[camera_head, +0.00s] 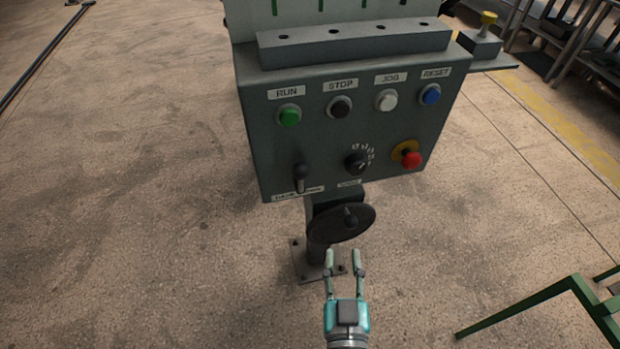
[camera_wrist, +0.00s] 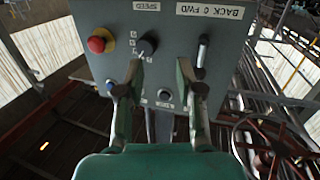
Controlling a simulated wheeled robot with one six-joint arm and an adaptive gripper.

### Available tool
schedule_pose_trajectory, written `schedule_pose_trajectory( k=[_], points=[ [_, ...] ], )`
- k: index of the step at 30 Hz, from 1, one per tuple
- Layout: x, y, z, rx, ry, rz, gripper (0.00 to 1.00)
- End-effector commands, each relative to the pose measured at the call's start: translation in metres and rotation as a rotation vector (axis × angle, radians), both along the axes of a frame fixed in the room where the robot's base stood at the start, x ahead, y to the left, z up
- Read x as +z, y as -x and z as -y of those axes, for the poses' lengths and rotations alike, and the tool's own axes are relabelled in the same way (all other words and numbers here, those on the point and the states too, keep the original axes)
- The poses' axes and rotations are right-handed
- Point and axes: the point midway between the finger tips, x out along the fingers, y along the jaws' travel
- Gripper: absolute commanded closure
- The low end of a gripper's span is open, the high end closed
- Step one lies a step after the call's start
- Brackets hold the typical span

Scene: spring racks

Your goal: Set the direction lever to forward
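The direction lever (camera_head: 300,178) is a short black lever at the lower left of the grey control panel (camera_head: 270,150). The label under it is hard to read in the head view. In the wrist view the lever (camera_wrist: 203,50) stands at the right, beside the label "BACK 0 FWD" (camera_wrist: 210,11). I cannot tell which mark it points to. My gripper (camera_head: 343,256) is open and empty, below and right of the lever in the head view. In the wrist view my gripper (camera_wrist: 160,66) has its fingers spread, the right one below the lever, with no contact visible.
The black speed knob (camera_head: 356,161) and red emergency stop (camera_head: 411,158) are right of the lever. RUN (camera_head: 289,116), STOP (camera_head: 340,107), JOG (camera_head: 386,100) and RESET (camera_head: 430,95) buttons are above. A dark handwheel (camera_head: 335,226) sits between panel and gripper.

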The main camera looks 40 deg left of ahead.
Motion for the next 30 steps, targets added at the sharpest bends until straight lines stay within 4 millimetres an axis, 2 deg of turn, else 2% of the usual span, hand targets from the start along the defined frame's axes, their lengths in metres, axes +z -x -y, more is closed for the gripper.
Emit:
schedule_pose_trajectory(
  k=[1,3,7,12,17,30],
  points=[
    [0.014,-0.001,-0.021,0.020,-0.016,0.012,0.64],
    [0.027,0.000,-0.043,0.038,-0.030,0.018,0.64],
    [0.046,0.002,-0.070,0.058,-0.051,0.022,0.64],
    [0.057,0.004,-0.085,0.067,-0.063,0.023,0.64],
    [0.057,-0.005,-0.092,0.066,-0.064,0.023,0.64],
    [0.057,-0.060,-0.135,0.066,-0.063,0.024,0.64]
  ],
)
